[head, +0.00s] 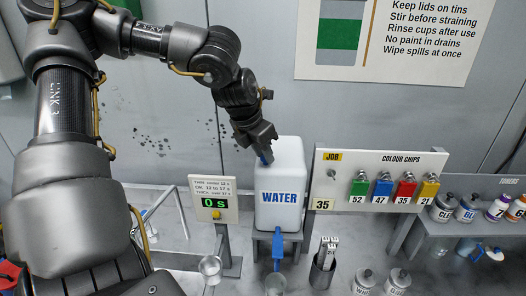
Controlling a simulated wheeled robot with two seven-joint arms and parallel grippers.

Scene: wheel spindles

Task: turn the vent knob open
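The white water tank (280,195) stands on a small stand, with a blue WATER label on its front. A small blue part, which looks like the vent knob (265,158), shows at the tank's upper left edge. My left gripper (264,153) points down at it, and its fingertips are at the knob and hide most of it. I cannot tell whether the fingers are closed on it. A blue tap (278,243) hangs at the tank's lower front. My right gripper is not in view.
A clear cup (276,285) is below the tap. A timer (214,201) reading 0 s stands left of the tank. A colour chip board (330,170) stands to the right. A dark holder (322,275), lidded tins (398,280) and a bottle shelf (450,227) are also right.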

